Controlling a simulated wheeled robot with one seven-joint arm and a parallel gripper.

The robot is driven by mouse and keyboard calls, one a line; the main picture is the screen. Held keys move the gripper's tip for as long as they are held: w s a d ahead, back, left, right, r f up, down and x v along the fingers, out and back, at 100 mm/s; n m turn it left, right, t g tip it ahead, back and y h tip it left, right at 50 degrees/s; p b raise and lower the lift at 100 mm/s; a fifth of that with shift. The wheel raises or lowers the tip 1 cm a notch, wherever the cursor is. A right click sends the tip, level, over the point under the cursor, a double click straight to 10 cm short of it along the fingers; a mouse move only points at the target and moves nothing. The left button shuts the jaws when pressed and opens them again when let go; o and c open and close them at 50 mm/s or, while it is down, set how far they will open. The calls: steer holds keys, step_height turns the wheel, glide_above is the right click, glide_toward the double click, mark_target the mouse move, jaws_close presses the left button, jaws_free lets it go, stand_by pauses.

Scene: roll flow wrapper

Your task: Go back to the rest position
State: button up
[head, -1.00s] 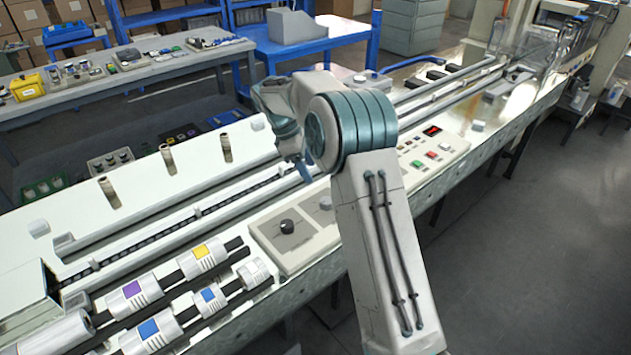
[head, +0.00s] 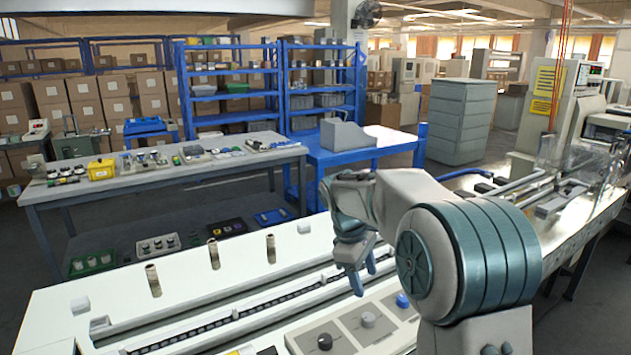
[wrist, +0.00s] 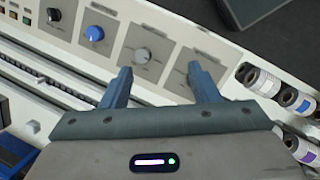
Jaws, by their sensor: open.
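My gripper (head: 360,279) hangs over the long white flow wrapper table (head: 60,312), fingers pointing down, near the control panel. In the wrist view its two blue fingers (wrist: 158,85) are spread apart with nothing between them. Below and beyond them lies the control panel with a blue knob (wrist: 94,33), a grey knob (wrist: 142,55) and a black knob (wrist: 53,14). The fingers appear apart from the panel. My arm hides part of the table on the right in the head view.
Film rolls (wrist: 262,82) lie beside the panel. Several brown posts (head: 153,280) stand on the table's far side. A grey workbench (head: 50,190) and a blue table (head: 370,155) stand behind. A clear guard (head: 560,155) is at the right. The space above the table is open.

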steer(key=s+d+m+t+y, duration=0.1)
steer(key=s+m, duration=0.5)
steer(key=s, duration=0.7)
steer(key=s+d+f+m+t+y, duration=0.1)
steer(key=s+m, duration=0.4)
steer(key=s, duration=0.8)
steer(key=shift+s+d+f+m+t+y, duration=0.35)
steer(key=shift+d+t+y, duration=0.25)
steer(key=shift+d, duration=0.2)
steer(key=shift+w, duration=0.1)
